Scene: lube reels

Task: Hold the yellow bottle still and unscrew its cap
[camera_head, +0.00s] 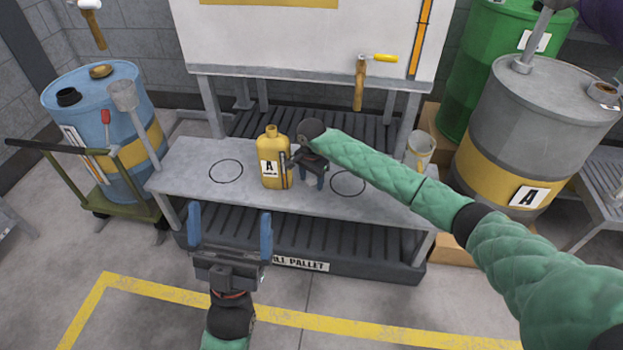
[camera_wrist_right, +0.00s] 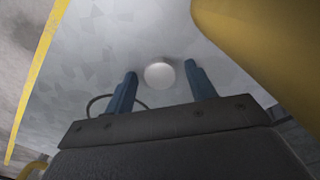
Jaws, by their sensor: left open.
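The yellow bottle (camera_head: 273,172), with a white "A" label, stands upright on the grey bench (camera_head: 200,160). Its narrow top (camera_head: 271,131) looks yellow; I cannot tell whether a cap is on it. My right gripper (camera_head: 311,181) is just right of the bottle, fingers pointing down. In the right wrist view its blue fingers (camera_wrist_right: 161,88) stand apart, with a pale round thing (camera_wrist_right: 159,75) seen between them, apparently on the bench. The bottle's yellow side (camera_wrist_right: 260,45) fills that view's upper right. My left gripper (camera_head: 231,232) is open and empty in front of the bench.
Black circles mark the bench left (camera_head: 226,171) and right (camera_head: 348,183) of the bottle; the left one is empty. A blue drum (camera_head: 100,120) stands left, a grey drum (camera_head: 525,115) right.

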